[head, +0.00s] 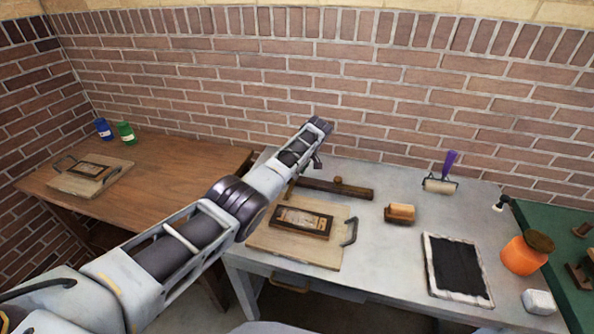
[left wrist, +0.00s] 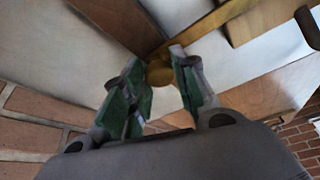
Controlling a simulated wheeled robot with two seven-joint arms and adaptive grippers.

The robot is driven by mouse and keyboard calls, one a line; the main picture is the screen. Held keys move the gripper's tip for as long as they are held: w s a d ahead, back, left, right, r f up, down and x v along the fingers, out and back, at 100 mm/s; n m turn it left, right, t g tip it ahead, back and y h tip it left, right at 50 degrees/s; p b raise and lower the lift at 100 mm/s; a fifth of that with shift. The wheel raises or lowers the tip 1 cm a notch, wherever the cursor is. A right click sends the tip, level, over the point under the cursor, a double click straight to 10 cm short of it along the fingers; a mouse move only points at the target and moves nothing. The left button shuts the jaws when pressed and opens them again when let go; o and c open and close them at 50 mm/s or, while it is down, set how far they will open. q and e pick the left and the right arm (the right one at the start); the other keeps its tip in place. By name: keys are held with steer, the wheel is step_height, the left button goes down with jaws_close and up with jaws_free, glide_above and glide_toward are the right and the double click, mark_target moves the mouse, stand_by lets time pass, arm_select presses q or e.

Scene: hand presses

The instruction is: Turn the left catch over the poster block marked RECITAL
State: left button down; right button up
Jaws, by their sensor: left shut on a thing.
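The poster block (head: 301,222), dark-edged with a pale printed face, lies on a light wooden board (head: 325,256) on the grey table; I cannot read its lettering. A dark curved catch (head: 349,232) stands at its right side. My right gripper is not in view.
A brown bar with a knob (head: 336,189) lies behind the board. To the right are a wooden-topped tool (head: 400,214), a purple-handled roller (head: 440,184), a black ink slab (head: 458,268) and an orange jar (head: 524,253). A second board (head: 73,187) lies on the brown table at left.

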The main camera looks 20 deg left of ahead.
arm_select(q)
steer(key=c, duration=1.1)
jaws_free()
steer(key=shift+r, duration=0.1)
steer(key=v, duration=1.1)
steer(key=shift+r, duration=0.4)
steer(key=shift+d, duration=0.1)
